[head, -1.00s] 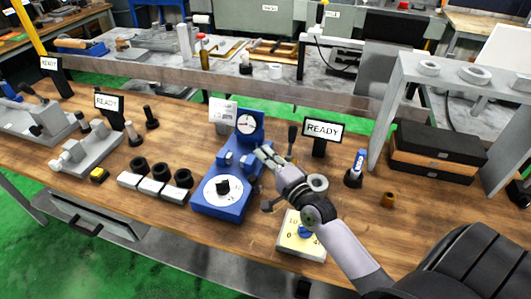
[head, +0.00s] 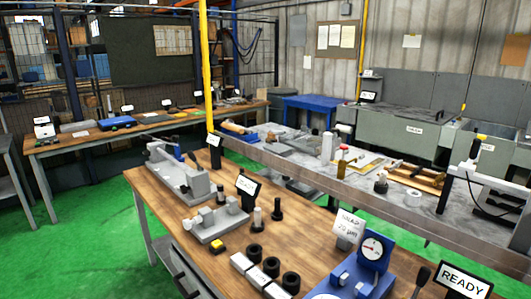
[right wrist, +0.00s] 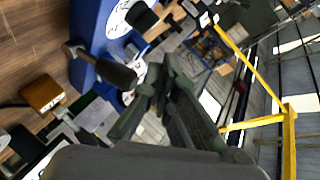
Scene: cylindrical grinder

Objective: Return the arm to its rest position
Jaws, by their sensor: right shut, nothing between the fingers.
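My right gripper (right wrist: 162,78) shows in the right wrist view as dark fingers, closed together with nothing between them. It is outside the head view. Behind its fingers in the right wrist view, to the left, is a blue device (right wrist: 86,42) with a white dial; the gripper looks apart from it, though the distance is hard to judge. In the head view the blue gauge stand (head: 372,258) is at the bottom, cut off by the picture edge. My left arm and gripper are in neither view.
A second grey bench (head: 290,160) runs behind. Green floor (head: 95,225) is open at the left.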

